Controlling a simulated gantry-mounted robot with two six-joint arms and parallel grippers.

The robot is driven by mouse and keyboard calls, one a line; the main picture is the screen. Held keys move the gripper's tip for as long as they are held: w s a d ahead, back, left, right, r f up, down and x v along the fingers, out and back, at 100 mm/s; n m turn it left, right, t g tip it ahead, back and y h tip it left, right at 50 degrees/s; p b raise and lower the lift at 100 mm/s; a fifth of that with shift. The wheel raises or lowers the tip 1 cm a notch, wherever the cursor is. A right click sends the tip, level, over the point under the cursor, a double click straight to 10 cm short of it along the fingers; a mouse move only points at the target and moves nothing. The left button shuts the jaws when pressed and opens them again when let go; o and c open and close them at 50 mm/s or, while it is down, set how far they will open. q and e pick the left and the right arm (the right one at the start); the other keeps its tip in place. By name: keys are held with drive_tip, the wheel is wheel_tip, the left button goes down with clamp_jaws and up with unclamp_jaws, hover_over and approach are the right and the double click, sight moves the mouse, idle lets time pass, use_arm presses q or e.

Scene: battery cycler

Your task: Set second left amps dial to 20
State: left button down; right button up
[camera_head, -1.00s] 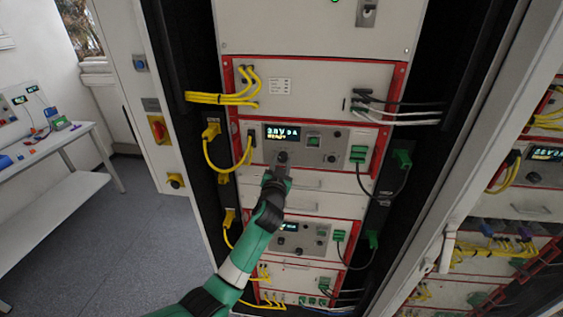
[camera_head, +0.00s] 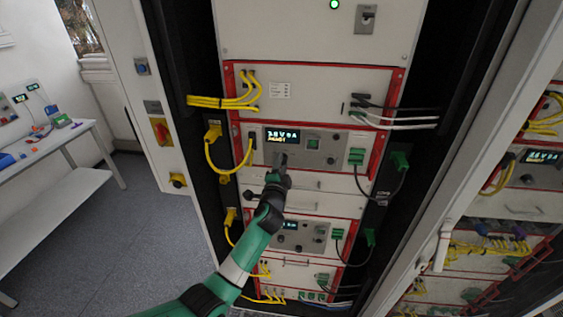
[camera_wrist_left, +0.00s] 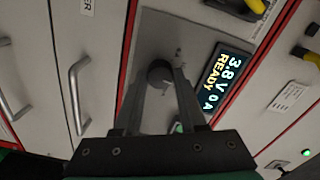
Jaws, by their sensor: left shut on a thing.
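The amps dial (camera_wrist_left: 160,72) is a dark round knob on a grey panel, below the display in the head view. My left gripper (camera_head: 280,160) is at this dial and covers it in the head view. In the left wrist view, the two fingers of my left gripper (camera_wrist_left: 160,85) are shut on the dial from both sides. The display (camera_wrist_left: 220,82) reads 3.8 V, 0 A and READY; it also shows in the head view (camera_head: 282,135). The dial's pointer cannot be made out. My right gripper is not in view.
A small knob (camera_head: 332,160) and a green button (camera_head: 313,143) sit right of the gripper on the same panel. A lower unit (camera_head: 291,225) has another display. Yellow cables (camera_head: 218,165) hang at the left, green connectors (camera_head: 356,156) at the right.

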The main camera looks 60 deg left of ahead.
use_arm(q)
drive_tip(key=shift+m, duration=1)
drive_tip(key=shift+p, duration=0.3)
drive_tip(key=shift+c, duration=2.3)
unclamp_jaws()
drive_tip(key=shift+d, duration=0.15)
drive_tip(key=v, duration=1.1)
drive_tip(key=shift+s+p, duration=0.2)
drive_tip(key=shift+p, duration=0.2)
drive_tip(key=shift+d, duration=0.1)
